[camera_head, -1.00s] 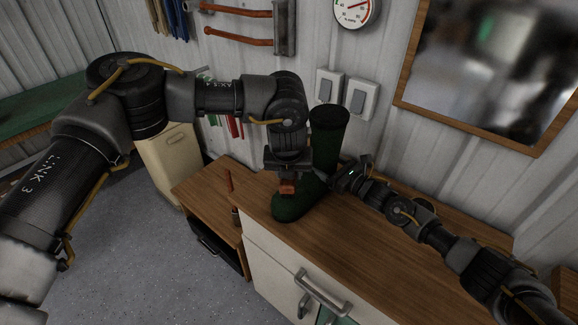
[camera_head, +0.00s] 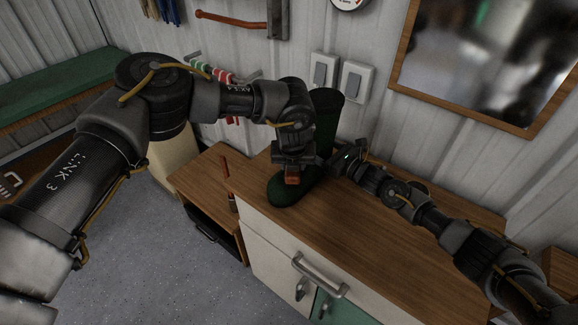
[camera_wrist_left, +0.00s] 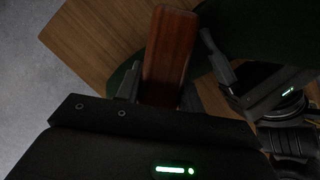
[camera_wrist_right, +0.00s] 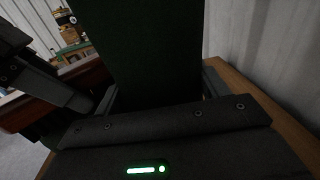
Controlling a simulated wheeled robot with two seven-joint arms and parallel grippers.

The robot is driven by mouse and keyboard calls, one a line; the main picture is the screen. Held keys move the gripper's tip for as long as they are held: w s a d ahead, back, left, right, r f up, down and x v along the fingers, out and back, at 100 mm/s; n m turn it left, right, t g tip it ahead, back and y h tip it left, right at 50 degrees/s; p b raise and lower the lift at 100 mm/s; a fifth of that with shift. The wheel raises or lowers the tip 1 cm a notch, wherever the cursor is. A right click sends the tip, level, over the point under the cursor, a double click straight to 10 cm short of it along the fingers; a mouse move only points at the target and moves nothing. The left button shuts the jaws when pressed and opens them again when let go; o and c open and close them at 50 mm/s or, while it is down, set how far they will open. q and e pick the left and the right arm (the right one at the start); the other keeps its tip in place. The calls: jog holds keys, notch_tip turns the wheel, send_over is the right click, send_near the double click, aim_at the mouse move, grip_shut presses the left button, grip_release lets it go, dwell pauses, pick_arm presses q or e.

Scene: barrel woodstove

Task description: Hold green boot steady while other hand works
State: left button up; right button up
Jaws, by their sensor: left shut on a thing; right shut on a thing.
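The dark green boot (camera_head: 326,108) stands upright on the wooden cabinet top, its toe (camera_head: 284,192) pointing toward the front left. My right gripper (camera_head: 343,163) is shut on the boot from the right side. In the right wrist view the boot (camera_wrist_right: 150,50) fills the space between the fingers. My left gripper (camera_head: 291,170) is shut on a reddish-brown block (camera_head: 292,178), held at the boot's front above the foot. The block also shows between the fingers in the left wrist view (camera_wrist_left: 168,55). Whether it touches the boot, I cannot tell.
The cabinet top (camera_head: 400,235) is bare in front of and right of the boot. A lower wooden shelf unit (camera_head: 205,175) stands at left with a thin red stick (camera_head: 226,172). Wall switches (camera_head: 356,82) and a framed mirror (camera_head: 490,60) are behind.

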pick_arm(q)
jog(key=shift+s+a, duration=1.2)
jog(key=shift+s, duration=0.1)
notch_tip(320, 180, up, 8)
jog(key=shift+d+f, duration=0.1)
jog(key=shift+d, duration=0.05)
dwell(0.4)
